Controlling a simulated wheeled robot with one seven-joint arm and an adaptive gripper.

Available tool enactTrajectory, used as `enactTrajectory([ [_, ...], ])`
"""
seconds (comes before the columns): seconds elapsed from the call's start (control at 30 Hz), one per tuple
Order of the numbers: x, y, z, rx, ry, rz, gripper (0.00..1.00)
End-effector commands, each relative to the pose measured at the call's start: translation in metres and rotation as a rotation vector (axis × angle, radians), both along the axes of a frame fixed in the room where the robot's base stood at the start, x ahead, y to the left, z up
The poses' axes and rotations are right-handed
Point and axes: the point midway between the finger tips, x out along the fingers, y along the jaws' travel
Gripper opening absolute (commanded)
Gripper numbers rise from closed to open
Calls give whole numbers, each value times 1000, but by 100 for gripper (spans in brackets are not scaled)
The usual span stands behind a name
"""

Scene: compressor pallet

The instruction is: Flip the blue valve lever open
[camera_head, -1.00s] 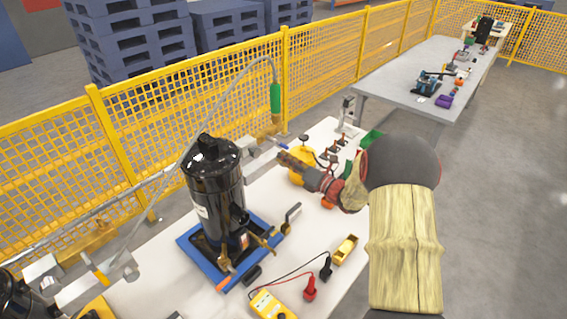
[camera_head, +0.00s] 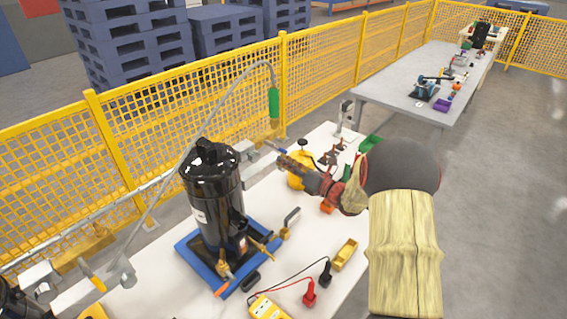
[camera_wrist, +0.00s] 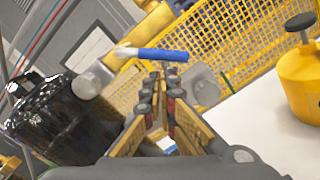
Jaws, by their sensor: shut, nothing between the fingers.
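The blue valve lever (camera_head: 276,147) sticks out from a grey valve body behind and to the right of the black compressor (camera_head: 213,188). In the wrist view the blue lever (camera_wrist: 162,55) lies across the picture, just beyond the fingertips. My gripper (camera_head: 284,161) reaches in from the right, its tip close to the lever's free end. In the wrist view my gripper (camera_wrist: 158,80) has its fingers together with nothing between them. I cannot tell whether the fingertips touch the lever.
The compressor stands on a blue base (camera_head: 190,250) on the white table (camera_head: 300,240). A hose with a green handle (camera_head: 274,102) arches above the valve. A yellow canister (camera_wrist: 300,80) stands right of the gripper. A yellow mesh fence (camera_head: 210,105) runs behind.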

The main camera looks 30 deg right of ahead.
Motion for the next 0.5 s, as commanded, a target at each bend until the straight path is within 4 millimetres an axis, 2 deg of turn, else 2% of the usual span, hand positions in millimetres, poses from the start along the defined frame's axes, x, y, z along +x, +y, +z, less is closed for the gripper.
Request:
enactTrajectory([
  [0.27, 2, -5, 2, -72, -28, -1, 0],
  [0.5, 4, -13, 5, -212, -80, -2, 0],
])
